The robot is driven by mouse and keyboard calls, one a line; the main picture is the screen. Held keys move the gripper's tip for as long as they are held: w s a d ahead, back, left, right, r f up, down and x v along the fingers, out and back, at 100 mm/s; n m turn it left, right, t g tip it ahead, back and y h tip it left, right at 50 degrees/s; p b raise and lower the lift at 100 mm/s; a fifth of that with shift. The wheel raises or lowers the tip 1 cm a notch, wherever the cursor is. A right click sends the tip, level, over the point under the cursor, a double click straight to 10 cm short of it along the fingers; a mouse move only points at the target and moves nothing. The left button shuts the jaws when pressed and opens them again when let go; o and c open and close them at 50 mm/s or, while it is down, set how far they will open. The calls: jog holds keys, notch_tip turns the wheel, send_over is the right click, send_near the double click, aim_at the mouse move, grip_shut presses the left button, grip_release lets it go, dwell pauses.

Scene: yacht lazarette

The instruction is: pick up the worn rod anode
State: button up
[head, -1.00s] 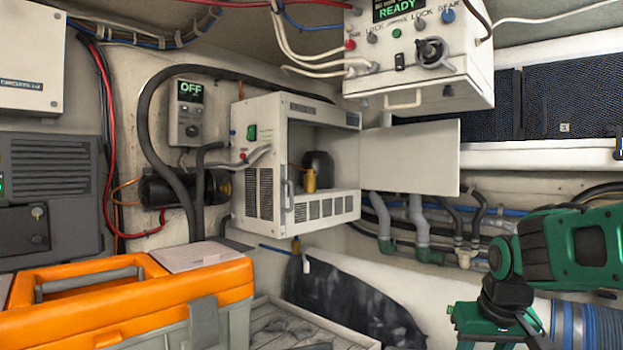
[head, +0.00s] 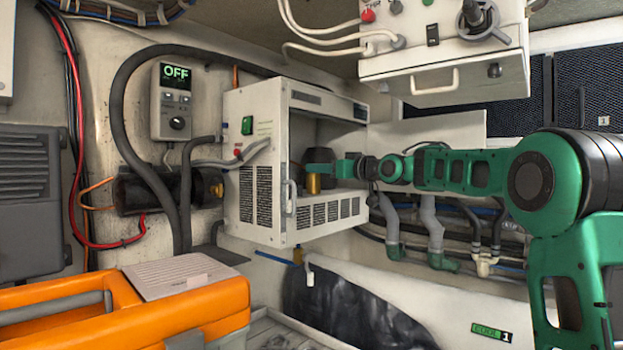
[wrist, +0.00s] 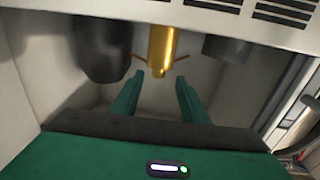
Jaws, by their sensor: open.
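A gold-coloured cylinder (head: 313,184), which fits the worn rod anode, stands inside the open white cabinet (head: 262,180). In the wrist view the gold cylinder (wrist: 161,48) shows at top centre, its near end just beyond the fingertips and roughly in line with the gap between them. My gripper (wrist: 160,80) is open and empty, with one green finger on each side of that gap. In the head view my arm reaches into the cabinet from the right, and my gripper (head: 320,168) partly covers the gold cylinder's top. Whether the fingers touch it is unclear.
In the wrist view a dark rounded body (wrist: 105,48) is left of the gold cylinder and a grey cylinder (wrist: 226,47) right. The cabinet walls are close around my gripper. The cabinet door (head: 440,128) stands open behind my arm. An orange toolbox (head: 170,305) is at front left.

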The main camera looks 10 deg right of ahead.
jog(key=shift+x, duration=4.15)
jog(key=shift+w+d+f, duration=0.1)
jog(key=shift+d, duration=0.1)
grip_shut()
